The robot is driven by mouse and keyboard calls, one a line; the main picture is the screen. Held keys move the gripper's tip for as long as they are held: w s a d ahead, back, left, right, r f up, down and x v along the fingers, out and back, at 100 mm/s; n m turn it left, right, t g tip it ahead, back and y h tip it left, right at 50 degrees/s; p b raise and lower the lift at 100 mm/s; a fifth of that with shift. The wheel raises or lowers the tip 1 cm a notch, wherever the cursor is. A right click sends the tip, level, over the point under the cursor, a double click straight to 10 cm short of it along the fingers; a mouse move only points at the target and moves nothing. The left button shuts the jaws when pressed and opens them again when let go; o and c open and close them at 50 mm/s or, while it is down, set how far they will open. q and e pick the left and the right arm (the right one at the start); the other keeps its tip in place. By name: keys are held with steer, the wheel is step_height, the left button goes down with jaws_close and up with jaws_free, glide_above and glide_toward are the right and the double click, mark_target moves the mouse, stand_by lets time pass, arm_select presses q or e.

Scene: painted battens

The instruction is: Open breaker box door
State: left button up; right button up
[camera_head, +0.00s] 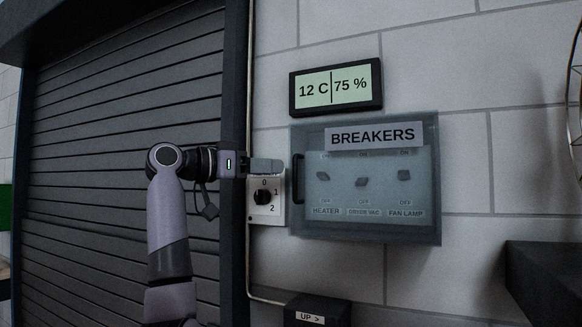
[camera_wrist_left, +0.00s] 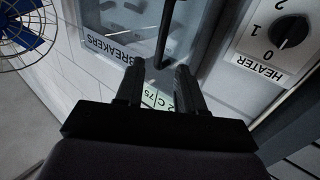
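The breaker box (camera_head: 372,226) is mounted on the wall, and its see-through door, labelled BREAKERS (camera_head: 376,136), looks shut. A dark vertical door handle (camera_head: 298,178) is on the door's left edge; it also shows in the left wrist view (camera_wrist_left: 167,32). Several breaker switches show behind the door. My left gripper (camera_head: 281,165) is just left of the handle. In the left wrist view its two fingers (camera_wrist_left: 162,68) are apart, with the handle's end at or just beyond the gap between them. I cannot tell whether they touch it. My right gripper is in neither view.
A heater dial (camera_head: 263,197) sits left of the box, below my left gripper. A temperature display (camera_head: 336,87) is above the box. A roller shutter (camera_head: 110,120) is at left, a dark box (camera_head: 543,280) at lower right. A blue fan (camera_wrist_left: 28,25) shows in the wrist view.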

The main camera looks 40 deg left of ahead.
arm_select(q)
steer(key=shift+p+x, duration=0.75)
steer(key=shift+x, duration=2)
jaws_close()
